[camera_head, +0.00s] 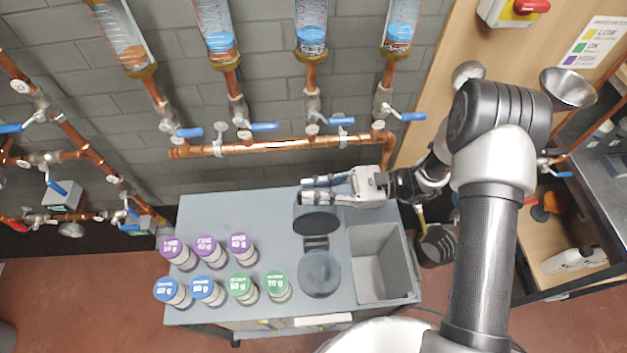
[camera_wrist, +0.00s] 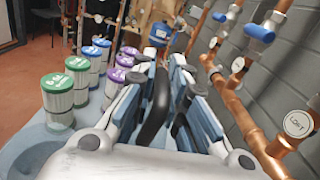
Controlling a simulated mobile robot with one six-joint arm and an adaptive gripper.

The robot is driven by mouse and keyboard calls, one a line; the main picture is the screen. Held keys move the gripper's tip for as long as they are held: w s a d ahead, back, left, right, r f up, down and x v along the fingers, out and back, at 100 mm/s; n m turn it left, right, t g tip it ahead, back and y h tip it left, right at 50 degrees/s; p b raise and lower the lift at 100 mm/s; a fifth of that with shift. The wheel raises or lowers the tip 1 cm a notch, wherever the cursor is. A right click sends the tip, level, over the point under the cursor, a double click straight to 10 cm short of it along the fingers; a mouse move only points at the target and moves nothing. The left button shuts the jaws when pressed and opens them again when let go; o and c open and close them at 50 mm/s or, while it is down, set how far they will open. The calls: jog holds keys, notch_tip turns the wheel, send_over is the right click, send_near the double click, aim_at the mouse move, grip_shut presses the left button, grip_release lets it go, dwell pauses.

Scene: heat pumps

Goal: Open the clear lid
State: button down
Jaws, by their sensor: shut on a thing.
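The clear lid (camera_head: 317,222) looks dark and tinted in the head view. It stands raised at the back of a round dark container (camera_head: 320,275), joined to it by a hinge (camera_head: 316,243). The container's top is uncovered. My gripper (camera_head: 306,190) is just behind the lid, its fingers pointing left. In the wrist view my gripper (camera_wrist: 172,78) has a dark, thin, rounded piece (camera_wrist: 156,108) between its fingers, which looks like the lid's edge. The fingers hide part of the contact.
Purple (camera_head: 206,246), blue (camera_head: 207,289) and green (camera_head: 240,285) capped jars stand left of the container on the grey worktop (camera_head: 260,205). An empty grey bin (camera_head: 380,262) is at right. Copper pipes (camera_head: 280,143) with blue-handled valves run along the wall behind.

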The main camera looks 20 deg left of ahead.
aim_at(316, 212)
jog(key=s+d, duration=0.1)
jog(key=s+r+n+p, duration=0.1)
jog(key=shift+s+d, duration=0.35)
jog(key=shift+s, duration=0.05)
jog(key=shift+f, duration=0.1)
jog(key=c, duration=1.6)
grip_release()
jog(key=shift+c, duration=0.2)
jog(key=v, duration=1.2)
